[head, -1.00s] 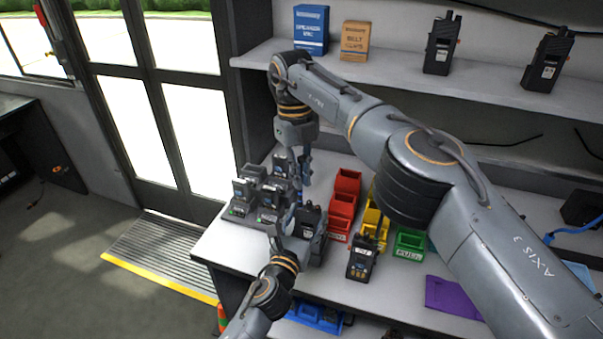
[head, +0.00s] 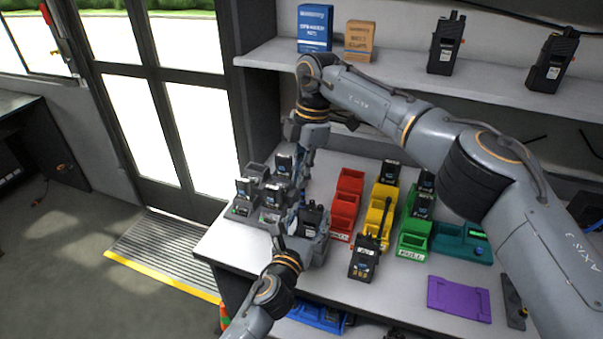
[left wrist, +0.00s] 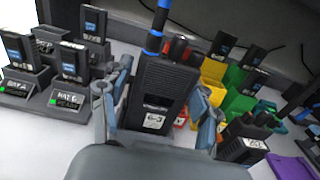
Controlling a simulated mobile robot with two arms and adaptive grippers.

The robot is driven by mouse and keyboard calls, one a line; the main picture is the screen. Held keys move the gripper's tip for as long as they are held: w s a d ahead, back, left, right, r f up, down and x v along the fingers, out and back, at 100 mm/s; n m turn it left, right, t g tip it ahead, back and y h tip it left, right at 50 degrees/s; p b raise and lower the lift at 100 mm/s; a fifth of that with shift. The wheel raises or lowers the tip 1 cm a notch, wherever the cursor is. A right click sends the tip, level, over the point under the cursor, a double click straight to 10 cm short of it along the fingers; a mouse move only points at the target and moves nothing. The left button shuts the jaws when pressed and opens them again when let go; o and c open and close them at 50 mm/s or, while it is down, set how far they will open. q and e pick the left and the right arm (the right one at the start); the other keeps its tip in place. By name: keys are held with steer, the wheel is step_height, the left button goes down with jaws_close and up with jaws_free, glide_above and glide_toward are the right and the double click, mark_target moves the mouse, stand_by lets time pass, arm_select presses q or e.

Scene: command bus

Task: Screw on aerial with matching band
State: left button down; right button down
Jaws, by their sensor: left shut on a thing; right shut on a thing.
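My left gripper (head: 297,238) is shut on a black handheld radio (head: 312,217) near the table's front left. In the left wrist view its fingers (left wrist: 160,108) lie on both sides of the upright radio (left wrist: 157,95), which has a white label. A dark aerial (left wrist: 158,22) with a blue band stands at the radio's top left corner in that view. Its base is at the radio's top; I cannot tell whether the thread is engaged. My right gripper (head: 305,163) is above the radio, pointing down, shut on the aerial, which is mostly hidden in the head view.
Another radio (head: 364,260), a teal box (head: 450,243) and a purple tray (head: 459,298) are nearby. A shelf (head: 400,77) runs behind.

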steer(key=c, duration=1.4)
jaws_free()
steer(key=shift+a, duration=0.15)
arm_select(q)
steer(key=shift+d, duration=0.1)
arm_select(e)
steer(key=shift+r, duration=0.1)
step_height(320, 180, up, 12)
steer(key=d, duration=0.1)
steer(key=shift+w+d, duration=0.3)
steer(key=shift+w, duration=0.15)
arm_select(q)
steer(key=c, duration=0.6)
jaws_free()
steer(key=o, duration=0.3)
arm_select(e)
steer(key=shift+d+f, duration=0.15)
steer(key=shift+f, duration=0.05)
arm_select(q)
steer(key=shift+o, duration=0.2)
steer(key=v, duration=1.2)
